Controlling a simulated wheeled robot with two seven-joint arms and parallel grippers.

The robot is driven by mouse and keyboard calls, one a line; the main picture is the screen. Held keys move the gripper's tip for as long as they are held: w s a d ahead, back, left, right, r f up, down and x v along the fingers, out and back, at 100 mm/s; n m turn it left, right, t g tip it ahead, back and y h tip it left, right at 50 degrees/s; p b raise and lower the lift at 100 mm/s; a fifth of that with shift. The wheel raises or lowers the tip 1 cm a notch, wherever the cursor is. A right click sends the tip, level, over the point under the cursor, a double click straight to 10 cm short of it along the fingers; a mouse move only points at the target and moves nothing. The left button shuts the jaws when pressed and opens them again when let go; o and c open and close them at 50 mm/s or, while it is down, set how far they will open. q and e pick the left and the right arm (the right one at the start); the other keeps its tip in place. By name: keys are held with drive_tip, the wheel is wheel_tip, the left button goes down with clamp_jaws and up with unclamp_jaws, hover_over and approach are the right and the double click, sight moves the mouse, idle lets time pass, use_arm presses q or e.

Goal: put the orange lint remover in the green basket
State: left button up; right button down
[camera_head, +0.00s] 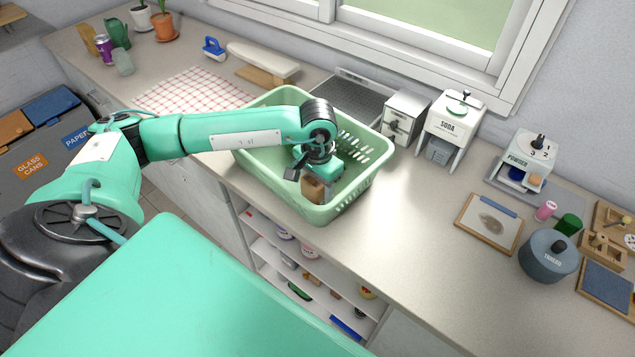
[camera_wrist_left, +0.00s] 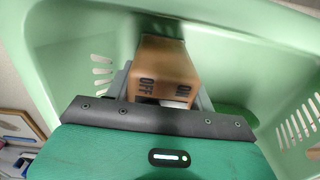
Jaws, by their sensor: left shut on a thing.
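The green basket (camera_head: 352,190) stands on the counter, with slotted sides. My left gripper (camera_head: 308,176) reaches down inside it, near its front wall. It is shut on an orange-brown block, the lint remover (camera_head: 314,190), which is within the basket's walls. In the left wrist view the lint remover (camera_wrist_left: 165,65) sits between the fingers and shows the words OFF and ON. The basket (camera_wrist_left: 230,35) surrounds it there. I cannot tell whether the lint remover touches the basket floor. My right gripper is not in view.
A soda dispenser (camera_head: 452,125) and a small grey box (camera_head: 404,118) stand right of the basket. A checkered cloth (camera_head: 195,92) lies to the left, near a small ironing board (camera_head: 262,60). A blue-grey pot (camera_head: 548,255) stands far right.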

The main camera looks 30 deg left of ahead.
use_arm(q)
drive_tip(key=shift+f, duration=0.1)
drive_tip(key=o, duration=1.2)
drive_tip(key=shift+o, duration=0.2)
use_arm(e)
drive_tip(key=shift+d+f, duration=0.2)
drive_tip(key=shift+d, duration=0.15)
use_arm(q)
drive_tip(key=shift+r, duration=0.25)
drive_tip(key=shift+w+r+b, duration=0.1)
drive_tip(key=shift+r+b, duration=0.2)
drive_tip(key=shift+b, duration=0.05)
wheel_tip(320, 180, up, 10)
drive_tip(key=b, duration=0.3)
drive_tip(key=shift+f, duration=0.2)
drive_tip(key=shift+r, duration=0.8)
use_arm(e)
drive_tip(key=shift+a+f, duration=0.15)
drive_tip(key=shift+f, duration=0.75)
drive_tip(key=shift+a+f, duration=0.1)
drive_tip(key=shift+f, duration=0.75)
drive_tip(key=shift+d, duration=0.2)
